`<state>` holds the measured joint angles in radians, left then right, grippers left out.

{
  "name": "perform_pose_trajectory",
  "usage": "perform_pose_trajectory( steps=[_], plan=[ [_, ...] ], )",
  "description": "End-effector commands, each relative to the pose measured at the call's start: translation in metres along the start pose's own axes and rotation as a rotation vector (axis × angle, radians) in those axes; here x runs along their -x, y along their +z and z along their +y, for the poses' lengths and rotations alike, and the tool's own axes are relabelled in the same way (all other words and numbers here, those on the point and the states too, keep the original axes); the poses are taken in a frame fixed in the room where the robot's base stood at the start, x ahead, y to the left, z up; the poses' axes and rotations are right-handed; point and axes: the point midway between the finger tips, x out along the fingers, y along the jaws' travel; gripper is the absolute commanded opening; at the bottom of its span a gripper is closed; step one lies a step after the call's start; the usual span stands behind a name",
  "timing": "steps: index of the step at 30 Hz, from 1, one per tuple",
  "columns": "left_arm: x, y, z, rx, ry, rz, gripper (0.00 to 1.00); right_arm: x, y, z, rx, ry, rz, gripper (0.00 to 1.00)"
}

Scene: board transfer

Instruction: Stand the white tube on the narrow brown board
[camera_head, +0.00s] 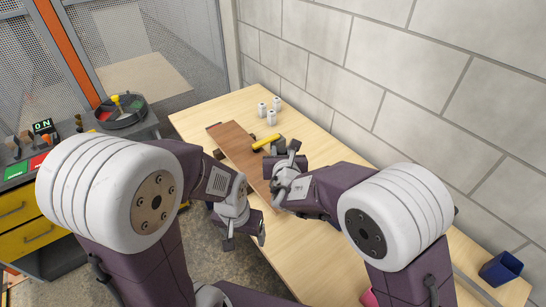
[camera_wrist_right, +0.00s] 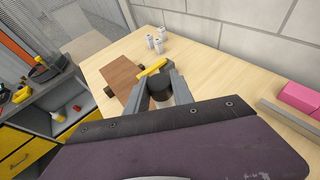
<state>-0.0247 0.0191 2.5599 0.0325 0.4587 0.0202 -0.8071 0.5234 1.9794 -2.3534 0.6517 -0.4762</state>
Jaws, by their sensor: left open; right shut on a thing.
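The narrow brown board (camera_head: 238,148) lies flat on the table, with a dark knob on each long side; nothing stands on its visible top. It also shows in the right wrist view (camera_wrist_right: 121,78). Three short white tubes stand upright on the table beyond it: one at left (camera_head: 262,109), one at back (camera_head: 276,102), one in front (camera_head: 271,118). My right gripper (camera_head: 286,148) is right of the board, shut on a dark cylinder-like thing (camera_wrist_right: 160,91), partly hidden by the fingers. My left gripper (camera_head: 246,237) is open and empty, nearer than the board.
A yellow bar (camera_head: 265,143) lies close beyond my right fingertips, beside the board; I cannot tell whether it joins the dark thing. A blue bin (camera_head: 501,269) is at lower right. A pink block (camera_wrist_right: 301,97) shows at right. A block wall borders the table (camera_head: 212,110).

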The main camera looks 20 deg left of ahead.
Motion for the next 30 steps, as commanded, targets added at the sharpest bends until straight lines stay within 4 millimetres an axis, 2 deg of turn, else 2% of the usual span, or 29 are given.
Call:
perform_pose_trajectory(
  steps=[3, 6, 9, 16, 29, 30],
  plan=[
    [0.008, -0.001, 0.000, 0.000, 0.000, 0.000, 0.78, -0.019, -0.002, 0.008, 0.000, -0.001, 0.001, 0.00],
    [0.009, -0.001, 0.000, 0.000, 0.000, 0.000, 0.78, -0.026, -0.004, 0.011, -0.002, -0.001, -0.001, 0.00],
    [0.008, -0.001, 0.000, 0.000, 0.000, 0.000, 0.78, -0.028, -0.007, 0.011, -0.001, -0.001, -0.001, 0.00],
    [0.015, -0.002, 0.000, 0.000, 0.000, 0.000, 0.78, -0.041, -0.040, 0.011, 0.001, -0.002, 0.001, 0.00],
    [0.008, -0.001, 0.000, 0.000, 0.000, 0.000, 0.78, -0.044, -0.046, 0.011, -0.002, -0.001, -0.002, 0.00],
    [0.010, -0.001, 0.000, 0.000, 0.000, 0.000, 0.78, -0.043, -0.045, 0.011, -0.002, -0.001, -0.001, 0.40]
  ],
)
